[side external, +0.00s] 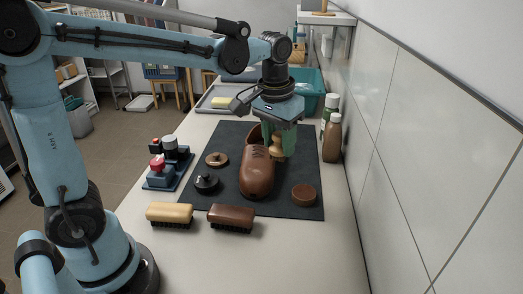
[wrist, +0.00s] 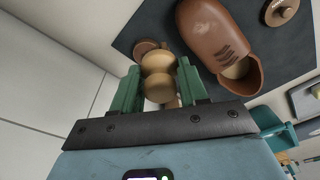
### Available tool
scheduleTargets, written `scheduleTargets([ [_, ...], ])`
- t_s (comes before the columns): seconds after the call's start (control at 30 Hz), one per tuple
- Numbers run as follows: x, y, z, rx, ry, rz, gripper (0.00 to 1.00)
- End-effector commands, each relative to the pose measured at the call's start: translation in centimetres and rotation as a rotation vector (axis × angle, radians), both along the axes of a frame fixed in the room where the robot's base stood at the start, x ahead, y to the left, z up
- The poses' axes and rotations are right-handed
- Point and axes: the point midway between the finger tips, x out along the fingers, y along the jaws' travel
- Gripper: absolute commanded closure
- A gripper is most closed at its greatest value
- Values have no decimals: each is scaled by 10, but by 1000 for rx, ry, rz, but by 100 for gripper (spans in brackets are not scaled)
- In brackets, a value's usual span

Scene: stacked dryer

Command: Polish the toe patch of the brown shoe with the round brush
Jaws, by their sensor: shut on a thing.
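The brown shoe (side external: 257,172) lies on the dark mat with its toe towards the front. In the wrist view the shoe (wrist: 212,32) is at upper right, with its laces and opening showing. My gripper (side external: 283,150) has green fingers and is over the mat, just right of the shoe's rear half. It is shut on the round brush (side external: 275,147), whose pale wooden knob sits between the fingers in the wrist view (wrist: 158,66). The brush's lower end is mostly hidden, and I cannot tell whether it touches the shoe.
A brown round tin (side external: 303,194) lies right of the toe. A black tin (side external: 206,183), a wooden disc (side external: 217,159) and two block brushes (side external: 170,213) (side external: 231,216) are left and front. Bottles (side external: 332,138) stand by the right wall. A teal bin (side external: 312,90) is behind.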

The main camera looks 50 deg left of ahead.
Motion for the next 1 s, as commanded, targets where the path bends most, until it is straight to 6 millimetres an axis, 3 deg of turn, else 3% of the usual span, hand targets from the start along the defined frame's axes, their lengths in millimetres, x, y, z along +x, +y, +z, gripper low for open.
scheduleTargets([
  [0.2, -38, 11, 16, -1, -2, -110, 81],
  [0.37, -50, 14, 20, -1, -4, -152, 81],
  [0.47, -49, 23, 19, 0, -4, -157, 81],
  [0.8, -30, 92, -4, -1, -3, -140, 81],
  [1.0, -28, 104, -11, -1, -3, -142, 81],
])
